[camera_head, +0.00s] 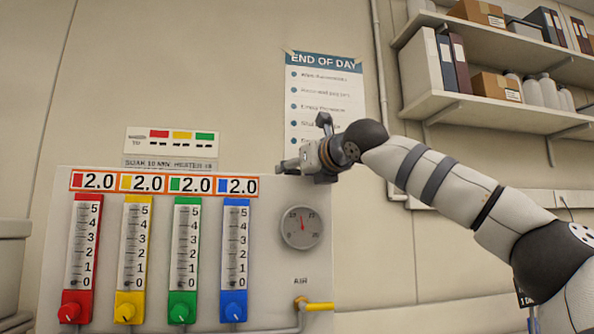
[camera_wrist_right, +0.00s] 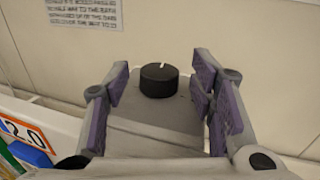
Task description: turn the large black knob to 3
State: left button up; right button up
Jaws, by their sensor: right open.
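The large black knob (camera_wrist_right: 159,80) shows in the wrist view as a short round cylinder on a grey surface. A white pointer line on its top points toward the far side of the picture. I cannot make out any numbers around it. I cannot make out the knob in the head view. My right gripper (camera_head: 304,152) is open above the top right of the panel. In the wrist view its fingers stand on both sides of the knob, with clear gaps, and do not touch it. My left gripper is out of view.
The panel (camera_head: 262,262) carries red, yellow, green and blue scales with small knobs, and displays reading 2.0. A round gauge (camera_head: 301,228) and a yellow-handled valve (camera_head: 317,306) sit at its right. An END OF DAY poster (camera_head: 322,80) hangs behind. Shelves (camera_head: 490,108) are upper right.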

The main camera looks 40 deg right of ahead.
jog(key=c, duration=1.1)
jog(key=shift+c, duration=0.2)
jog(key=shift+s+a+r+h, duration=0.1)
jog(key=shift+a+h, duration=0.05)
jog(key=shift+h, duration=0.15)
jog(key=shift+a+m+g+h+p, duration=0.15)
jog(key=shift+m+g+h+p, duration=0.25)
jog(key=shift+m+h, duration=0.7)
jog(key=m+g+h, duration=0.1)
jog(key=m+h, duration=0.1)
jog(key=g+h, duration=0.1)
jog(key=h, duration=0.1)
jog(key=shift+w+a+m+g, duration=0.25)
jog(key=shift+w+m+g, duration=0.05)
jog(key=shift+w+m, duration=0.1)
jog(key=shift+w+a+m+g+h, duration=0.1)
jog(key=shift+m+g+h, duration=1.1)
jog(key=shift+g+h, duration=0.3)
jog(key=o, duration=1.1)
jog(key=shift+o, duration=0.2)
